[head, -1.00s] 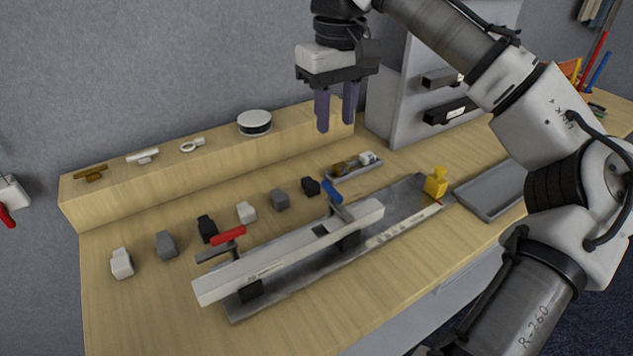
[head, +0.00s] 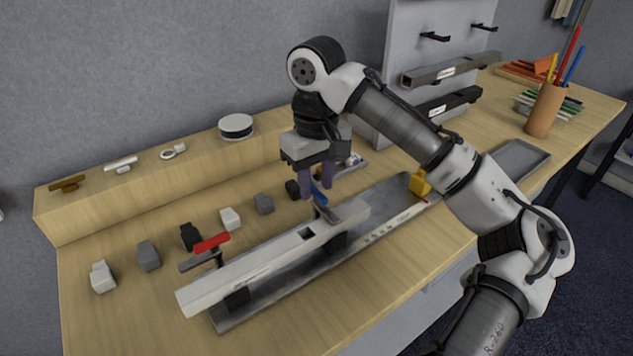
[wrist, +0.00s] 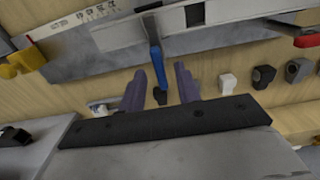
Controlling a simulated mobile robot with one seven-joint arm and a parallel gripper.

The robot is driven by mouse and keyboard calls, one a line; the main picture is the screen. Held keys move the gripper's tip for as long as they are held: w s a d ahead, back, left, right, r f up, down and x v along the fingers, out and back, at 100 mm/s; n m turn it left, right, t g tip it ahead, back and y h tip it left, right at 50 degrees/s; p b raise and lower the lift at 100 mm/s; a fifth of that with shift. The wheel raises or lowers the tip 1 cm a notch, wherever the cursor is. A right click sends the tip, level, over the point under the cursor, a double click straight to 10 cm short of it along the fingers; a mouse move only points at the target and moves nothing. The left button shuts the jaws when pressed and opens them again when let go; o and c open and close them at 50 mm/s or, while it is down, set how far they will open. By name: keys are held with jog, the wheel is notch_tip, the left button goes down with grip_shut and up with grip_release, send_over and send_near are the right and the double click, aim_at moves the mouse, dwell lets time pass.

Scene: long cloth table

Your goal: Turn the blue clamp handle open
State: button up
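The blue clamp handle (head: 319,198) sits near the right end of a pale beam (head: 262,265) and slants up from it. My gripper (head: 317,190) is over the handle, pointing down, with its two purple fingers apart. In the wrist view, the blue handle (wrist: 155,58) runs down the picture, and its lower end lies between the open fingers (wrist: 161,75). No contact between the fingers and the handle is clear. A red clamp handle (head: 212,243) lies at the beam's left end.
Several small grey, black and white blocks (head: 149,256) stand in a row behind the beam. A yellow piece (head: 419,184) stands at the right end of the metal base plate (head: 371,208). A raised wooden shelf (head: 140,196) runs along the wall. The front table strip is clear.

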jog(key=shift+f, duration=0.35)
jog(key=shift+c, duration=0.4)
grip_shut()
